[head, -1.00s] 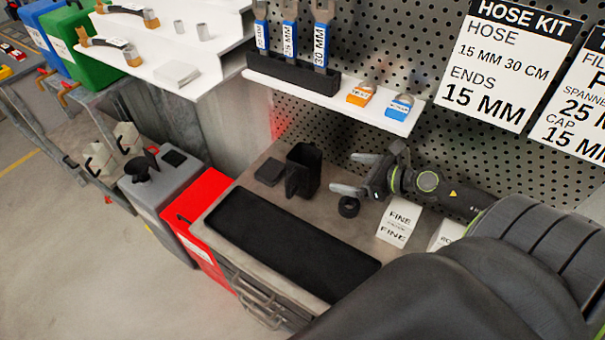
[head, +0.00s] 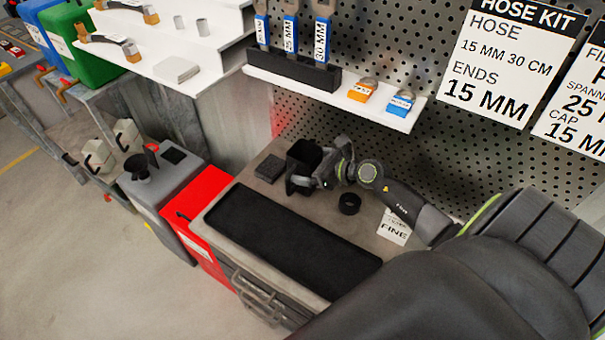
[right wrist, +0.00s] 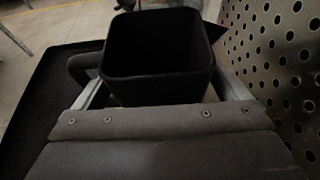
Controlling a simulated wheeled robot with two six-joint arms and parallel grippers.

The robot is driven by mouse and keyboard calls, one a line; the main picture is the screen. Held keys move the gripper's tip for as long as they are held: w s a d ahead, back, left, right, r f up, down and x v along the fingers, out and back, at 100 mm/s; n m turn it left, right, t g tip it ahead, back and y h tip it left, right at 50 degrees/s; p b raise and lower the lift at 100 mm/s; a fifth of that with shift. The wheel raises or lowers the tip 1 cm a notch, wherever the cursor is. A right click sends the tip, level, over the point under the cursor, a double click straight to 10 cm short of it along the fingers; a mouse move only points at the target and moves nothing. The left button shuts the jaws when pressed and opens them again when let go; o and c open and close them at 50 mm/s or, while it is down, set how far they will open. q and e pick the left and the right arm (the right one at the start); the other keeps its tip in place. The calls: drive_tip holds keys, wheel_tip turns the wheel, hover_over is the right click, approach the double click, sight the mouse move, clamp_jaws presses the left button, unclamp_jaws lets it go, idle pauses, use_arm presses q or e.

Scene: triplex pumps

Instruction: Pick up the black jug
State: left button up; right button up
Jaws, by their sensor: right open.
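The black jug (head: 302,154) stands upright on the bench top, near the perforated back wall. My right gripper (head: 305,178) is open at the jug, with its fingers on either side of the jug's body. In the right wrist view the jug (right wrist: 158,50) shows its open square top, with the finger edges to its left and right. Its dark handle (right wrist: 82,66) is at the left, by the left finger. I cannot tell whether the fingers touch the jug. My left gripper is not in view.
A black square block (head: 269,167) lies left of the jug. A black ring (head: 349,203) and a white FINE box (head: 394,227) are to the right. A black mat (head: 290,240) lies in front. A white shelf (head: 340,98) with tools hangs above.

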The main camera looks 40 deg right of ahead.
sight(293, 150)
drive_tip(key=shift+w+f, duration=0.15)
drive_tip(key=shift+w, duration=0.1)
drive_tip(key=shift+s, duration=0.1)
drive_tip(key=shift+c, duration=0.7)
drive_tip(key=c, duration=1.1)
drive_tip(key=shift+a+r, duration=0.1)
drive_tip(key=shift+r, duration=0.1)
drive_tip(key=shift+a+r, duration=0.1)
drive_tip(key=shift+r, duration=0.2)
wheel_tip(293, 150, up, 4)
drive_tip(key=shift+r, duration=0.2)
drive_tip(key=shift+s+a+r+b, duration=0.3)
drive_tip(key=shift+s+a+b, duration=0.7)
drive_tip(key=shift+a, duration=2)
drive_tip(key=shift+s+a+r+b, duration=0.35)
drive_tip(key=shift+s+a, duration=1.15)
drive_tip(key=shift+a, duration=1.45)
drive_tip(key=shift+s+a+r+b, duration=0.2)
drive_tip(key=shift+s+a+b, duration=0.8)
drive_tip(key=shift+a, duration=2)
